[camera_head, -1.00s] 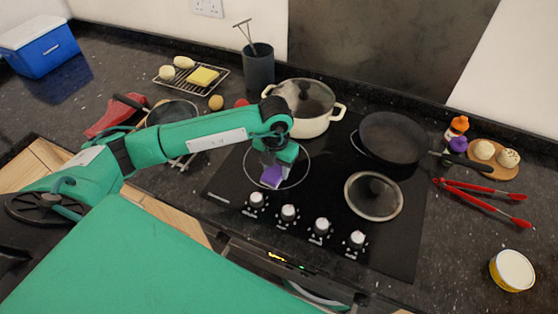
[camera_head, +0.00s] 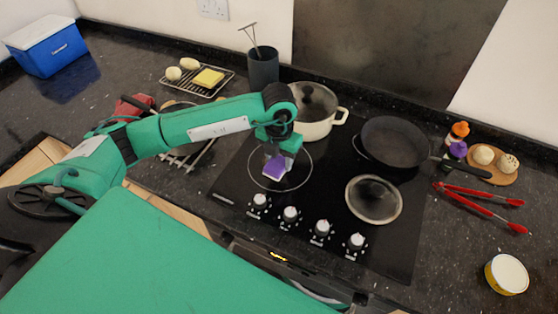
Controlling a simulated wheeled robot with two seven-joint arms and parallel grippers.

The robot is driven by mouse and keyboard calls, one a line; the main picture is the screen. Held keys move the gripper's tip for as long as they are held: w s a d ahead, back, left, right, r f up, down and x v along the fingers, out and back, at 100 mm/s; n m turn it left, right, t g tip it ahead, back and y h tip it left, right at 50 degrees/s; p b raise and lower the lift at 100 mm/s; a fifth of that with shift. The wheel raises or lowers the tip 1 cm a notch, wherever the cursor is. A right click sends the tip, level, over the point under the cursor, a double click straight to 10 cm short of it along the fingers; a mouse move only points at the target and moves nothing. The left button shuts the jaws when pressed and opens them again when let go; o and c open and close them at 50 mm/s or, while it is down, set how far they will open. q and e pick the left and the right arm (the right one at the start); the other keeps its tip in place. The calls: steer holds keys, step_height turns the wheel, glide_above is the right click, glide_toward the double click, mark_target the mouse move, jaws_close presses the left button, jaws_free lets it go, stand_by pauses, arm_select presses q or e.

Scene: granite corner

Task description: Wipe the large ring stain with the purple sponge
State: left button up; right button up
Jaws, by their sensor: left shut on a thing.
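My left gripper (camera_head: 277,152) reaches in from the left over the black cooktop (camera_head: 330,203), pointing down. It is shut on the purple sponge (camera_head: 274,168), whose purple face shows below the fingers. The sponge is inside a large thin pale ring (camera_head: 308,179) on the front left of the cooktop, near the ring's middle. I cannot tell whether the sponge touches the surface. Gripper and sponge hide part of the ring's inside. My right gripper is not in view.
A cream pot (camera_head: 316,111) stands just behind the ring. A black frying pan (camera_head: 393,142) and a glass lid (camera_head: 373,199) are to the right. Knobs (camera_head: 290,215) line the front. Red tongs (camera_head: 480,205) and a yellow tin (camera_head: 507,274) lie farther right.

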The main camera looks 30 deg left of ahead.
mark_target(279, 160)
arm_select(q)
steer(key=shift+r, duration=0.4)
steer(key=shift+r+p, duration=0.55)
steer(key=shift+r, duration=0.95)
